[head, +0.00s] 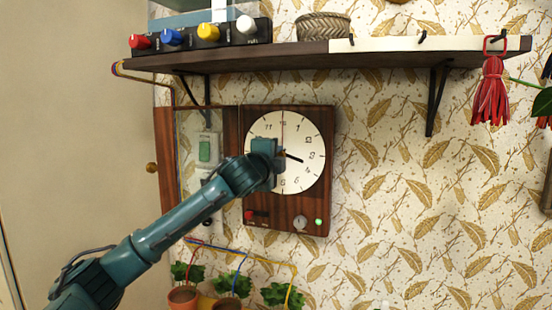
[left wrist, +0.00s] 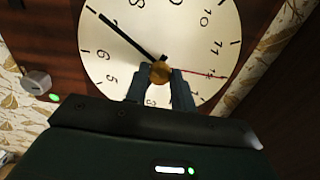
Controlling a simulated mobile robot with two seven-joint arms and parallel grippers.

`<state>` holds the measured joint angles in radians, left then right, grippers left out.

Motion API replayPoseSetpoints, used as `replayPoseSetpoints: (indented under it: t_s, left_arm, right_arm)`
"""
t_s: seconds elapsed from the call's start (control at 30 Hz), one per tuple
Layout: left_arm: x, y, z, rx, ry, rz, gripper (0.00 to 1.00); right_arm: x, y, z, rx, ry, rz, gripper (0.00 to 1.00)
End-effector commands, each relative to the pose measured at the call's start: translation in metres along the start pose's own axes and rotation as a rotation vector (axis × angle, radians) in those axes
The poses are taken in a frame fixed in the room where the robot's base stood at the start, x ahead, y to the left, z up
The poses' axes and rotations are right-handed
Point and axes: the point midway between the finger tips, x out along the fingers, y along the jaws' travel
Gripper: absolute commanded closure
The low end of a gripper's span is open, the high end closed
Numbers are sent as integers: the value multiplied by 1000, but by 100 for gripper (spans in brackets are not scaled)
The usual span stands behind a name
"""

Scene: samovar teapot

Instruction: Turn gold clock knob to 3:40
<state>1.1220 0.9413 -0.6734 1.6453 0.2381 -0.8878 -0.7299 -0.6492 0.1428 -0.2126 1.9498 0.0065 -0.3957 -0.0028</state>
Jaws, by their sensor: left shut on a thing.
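The clock (head: 310,130) has a white face in a dark wooden case on the wall. Its red hand points up to 12, and a short black hand points right, between 3 and 4. My left gripper (head: 277,163) covers the centre and left of the face. In the left wrist view its two fingers (left wrist: 162,84) are shut on the gold knob (left wrist: 160,71) at the face's centre. There the face (left wrist: 205,50) looks turned, and a long black hand (left wrist: 125,34) points to the upper left, near 7 or 8. My right gripper is out of view.
A dark shelf (head: 230,60) with coloured knobs and a woven basket (head: 324,27) juts out above the clock. Potted plants (head: 232,284) stand below.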

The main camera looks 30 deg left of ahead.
Motion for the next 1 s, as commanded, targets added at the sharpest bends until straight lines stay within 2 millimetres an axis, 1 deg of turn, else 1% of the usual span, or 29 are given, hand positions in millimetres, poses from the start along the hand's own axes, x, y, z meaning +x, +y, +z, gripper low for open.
replayPoseSetpoints:
  t_s: [0.2,0.5,0.7,1.0]
  left_arm:
    - [0,0,0,194,-1,1,98]
    - [0,0,0,393,0,0,98]
    - [0,0,0,467,0,0,98]
    - [0,0,0,502,0,1,98]
  right_arm:
    - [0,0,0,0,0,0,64]
    - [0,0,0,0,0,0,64]
    - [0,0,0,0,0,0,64]
    - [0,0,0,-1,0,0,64]
